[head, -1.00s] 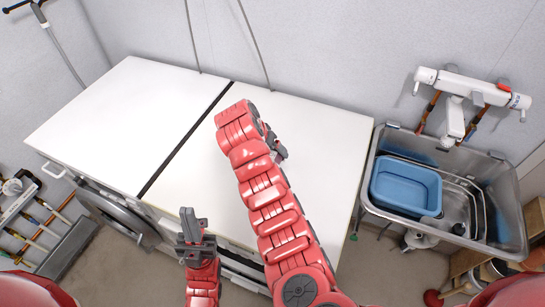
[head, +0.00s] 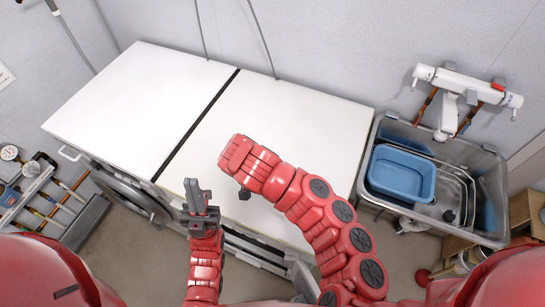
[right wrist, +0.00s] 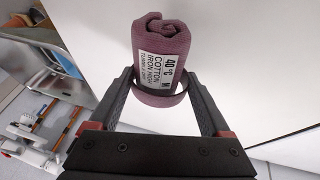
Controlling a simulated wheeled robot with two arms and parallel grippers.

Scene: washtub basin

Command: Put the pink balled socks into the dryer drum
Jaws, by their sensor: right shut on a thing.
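The pink balled socks (right wrist: 160,48) show in the right wrist view as a rolled mauve bundle with a white care label. My right gripper (right wrist: 158,84) is shut on them, one finger on each side. In the head view the right arm bends over the right white machine (head: 290,120), its wrist hiding the socks. My left gripper (head: 200,194) is upright in front of that machine, empty, its fingers apart. A round grey door (head: 130,196) shows on the front of the left white machine (head: 135,100). No drum interior is visible.
A metal sink (head: 487,190) with a blue basin (head: 402,172) stands at the right, below a white wall tap (head: 465,85). Both machine tops are clear. Pipes and gauges (head: 40,190) line the left side.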

